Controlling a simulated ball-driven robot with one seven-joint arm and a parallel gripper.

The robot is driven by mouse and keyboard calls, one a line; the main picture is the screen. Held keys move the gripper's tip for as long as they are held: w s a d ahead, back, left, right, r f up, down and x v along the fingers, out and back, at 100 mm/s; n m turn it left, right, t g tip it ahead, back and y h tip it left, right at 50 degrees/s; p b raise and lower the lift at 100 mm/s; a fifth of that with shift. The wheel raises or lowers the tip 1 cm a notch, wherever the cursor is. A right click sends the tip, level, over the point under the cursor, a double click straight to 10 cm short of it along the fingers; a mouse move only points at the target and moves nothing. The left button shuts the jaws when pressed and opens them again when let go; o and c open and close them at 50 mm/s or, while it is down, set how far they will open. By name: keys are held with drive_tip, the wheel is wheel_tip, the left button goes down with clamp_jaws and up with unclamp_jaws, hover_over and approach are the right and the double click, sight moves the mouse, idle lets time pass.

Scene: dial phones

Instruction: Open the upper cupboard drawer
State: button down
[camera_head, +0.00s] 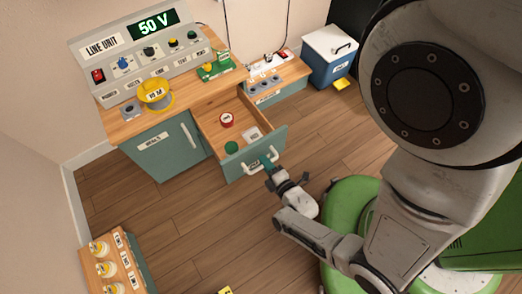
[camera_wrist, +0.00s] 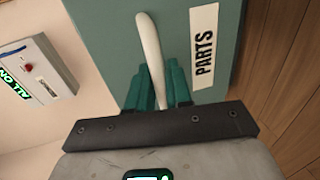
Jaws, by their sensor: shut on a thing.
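The upper cupboard drawer (camera_head: 210,128) is pulled out from under the wooden worktop, with its inside showing. Its teal front bears a white curved handle (camera_head: 253,168) and a label. In the wrist view the drawer front (camera_wrist: 105,45) fills the upper middle, with the white handle (camera_wrist: 148,45) and a PARTS label (camera_wrist: 204,47). My gripper (camera_wrist: 160,85) is shut on the handle, its teal fingers on either side of it. In the head view my gripper (camera_head: 268,166) is at the drawer front, partly blending with it.
In the drawer lie a red round item (camera_head: 227,120), a green one (camera_head: 231,147) and a white box (camera_head: 251,135). A METALS cupboard door (camera_head: 163,153) is left of it. A blue-and-white bin (camera_head: 329,57) stands at the back right. Floor in front is mostly clear.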

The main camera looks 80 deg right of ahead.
drive_tip(key=shift+s+a, duration=0.15)
drive_tip(key=c, duration=1.2)
unclamp_jaws()
drive_tip(key=p+v, duration=0.1)
drive_tip(key=v, duration=0.9)
drive_tip(key=shift+s+a, duration=0.2)
drive_tip(key=shift+a, duration=0.15)
